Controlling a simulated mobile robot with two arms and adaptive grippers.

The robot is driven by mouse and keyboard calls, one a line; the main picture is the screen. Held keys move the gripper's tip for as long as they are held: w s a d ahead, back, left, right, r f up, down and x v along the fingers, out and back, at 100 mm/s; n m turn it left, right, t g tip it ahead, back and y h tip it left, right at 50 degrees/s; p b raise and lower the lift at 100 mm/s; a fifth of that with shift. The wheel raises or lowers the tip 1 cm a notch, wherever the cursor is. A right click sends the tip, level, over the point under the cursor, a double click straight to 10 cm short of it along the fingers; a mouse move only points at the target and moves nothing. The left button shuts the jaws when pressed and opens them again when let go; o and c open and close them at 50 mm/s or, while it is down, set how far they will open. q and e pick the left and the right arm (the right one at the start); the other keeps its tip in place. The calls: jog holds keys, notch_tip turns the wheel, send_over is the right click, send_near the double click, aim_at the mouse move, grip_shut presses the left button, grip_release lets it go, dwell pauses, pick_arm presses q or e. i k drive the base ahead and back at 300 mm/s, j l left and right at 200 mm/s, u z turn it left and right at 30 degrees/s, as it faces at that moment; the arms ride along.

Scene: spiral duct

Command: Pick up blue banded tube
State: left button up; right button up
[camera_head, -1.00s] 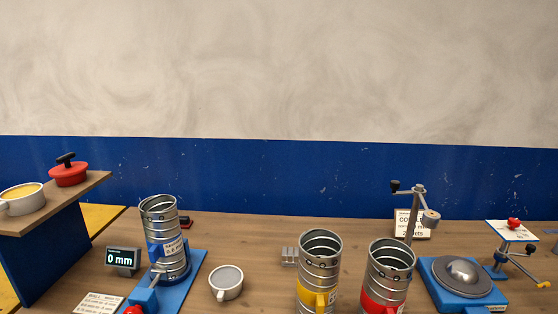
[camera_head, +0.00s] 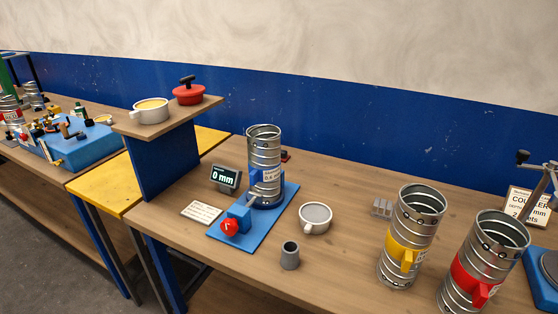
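The blue banded tube (camera_head: 264,152) is a silvery ribbed metal cylinder with a blue band and a white label. It stands upright on a blue fixture plate (camera_head: 226,232) with a red knob at its front, on the wooden table. A yellow banded tube (camera_head: 411,228) and a red banded tube (camera_head: 486,262) stand to its right, apart from it. Neither of my grippers shows in the head view.
A grey display reading 0 mm (camera_head: 226,178) stands left of the fixture. A white cup (camera_head: 315,219) and a small grey cup (camera_head: 290,256) are to its right. Another bench is far left.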

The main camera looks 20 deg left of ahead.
aim_at(263, 141)
jog(key=i+j, duration=0.1)
jog(key=j, duration=0.25)
jog(key=i+j+u, duration=0.1)
jog(key=j, duration=0.25)
jog(key=i+j, duration=0.15)
jog(key=j, duration=0.2)
jog(key=i+j+u, duration=0.1)
jog(key=j, duration=0.2)
